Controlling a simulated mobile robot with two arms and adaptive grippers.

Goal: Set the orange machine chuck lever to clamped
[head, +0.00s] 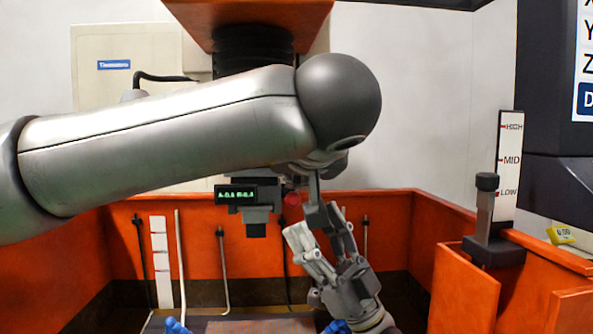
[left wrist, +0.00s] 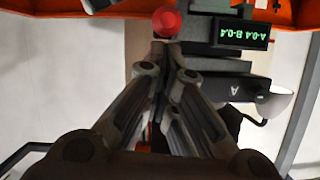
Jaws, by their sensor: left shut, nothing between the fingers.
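A round red knob (head: 292,199) shows beside the machine head, just right of its small green-lettered display. It looks like the end of the chuck lever; the rest of the lever and its setting are hidden. In the left wrist view the red knob (left wrist: 166,21) lies just past my fingertips; I cannot tell whether they touch it. My left gripper (head: 318,210) reaches down from under my wrist joint, close to the knob's right, mostly hidden. In its wrist view the left gripper (left wrist: 164,58) is shut and empty. My right gripper (head: 314,222) points up from below, fingers apart.
The machine display (head: 236,195) and a dark tool block (head: 257,222) hang left of the knob. Orange tank walls (head: 400,225) enclose the work area. Upright rods stand at the back. A HIGH/MID/LOW slider (head: 487,205) stands at the right.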

